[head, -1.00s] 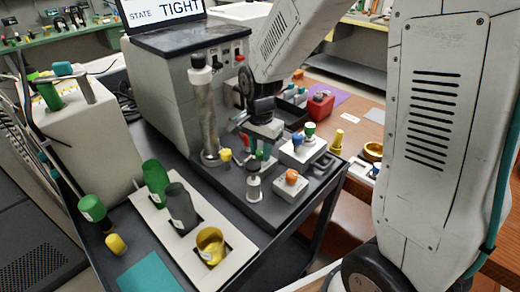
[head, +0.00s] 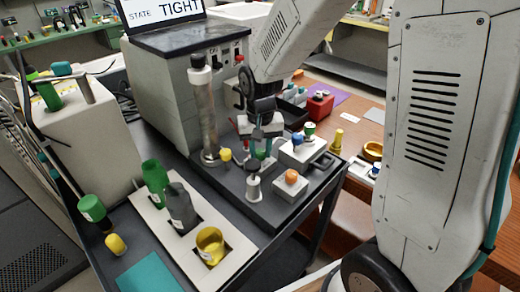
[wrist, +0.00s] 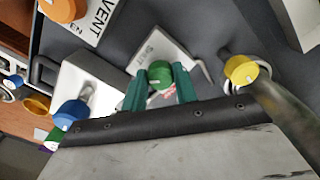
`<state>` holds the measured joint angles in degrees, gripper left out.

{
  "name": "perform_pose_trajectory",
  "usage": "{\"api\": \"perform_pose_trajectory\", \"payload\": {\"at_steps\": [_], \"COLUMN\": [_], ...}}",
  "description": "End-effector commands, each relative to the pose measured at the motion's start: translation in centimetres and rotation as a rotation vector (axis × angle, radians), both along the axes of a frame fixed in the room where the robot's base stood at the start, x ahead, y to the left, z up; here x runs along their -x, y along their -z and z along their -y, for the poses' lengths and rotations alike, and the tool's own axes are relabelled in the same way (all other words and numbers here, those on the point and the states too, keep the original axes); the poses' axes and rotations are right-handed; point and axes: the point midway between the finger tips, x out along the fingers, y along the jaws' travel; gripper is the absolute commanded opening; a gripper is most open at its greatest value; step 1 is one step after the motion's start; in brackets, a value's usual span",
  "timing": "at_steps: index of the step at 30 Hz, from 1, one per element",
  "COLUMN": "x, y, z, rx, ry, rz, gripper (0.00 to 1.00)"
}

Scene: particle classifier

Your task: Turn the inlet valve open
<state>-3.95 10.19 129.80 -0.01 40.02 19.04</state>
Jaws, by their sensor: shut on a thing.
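A green round knob (wrist: 160,76) sits between the two teal fingers of my gripper (wrist: 161,88) in the wrist view. The fingers touch it on both sides, so my gripper is shut on it. The knob stands over a pale plate (wrist: 147,55) with small lettering that I cannot read surely. In the head view my gripper (head: 258,142) points down over the dark platform of the machine, with the green knob (head: 260,155) partly hidden below it. No label in view surely names the inlet valve.
A yellow knob (wrist: 241,70) is close on the right in the wrist view, and a blue knob (wrist: 72,113) on the left. An orange knob (head: 291,176) is by the VENT plate (wrist: 95,15). A clear column (head: 203,110) stands beside my gripper. The screen (head: 160,10) reads TIGHT.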

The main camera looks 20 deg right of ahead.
Motion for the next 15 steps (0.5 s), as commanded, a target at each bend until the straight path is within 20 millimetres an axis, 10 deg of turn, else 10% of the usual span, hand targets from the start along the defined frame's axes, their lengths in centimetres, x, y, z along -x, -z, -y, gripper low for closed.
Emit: {"api": "perform_pose_trajectory", "payload": {"at_steps": [15], "x": [-0.06], "y": [-0.07], "z": [0.10], "rx": [0.000], "ry": [-0.482], "rz": [0.002], "gripper": [0.06]}}
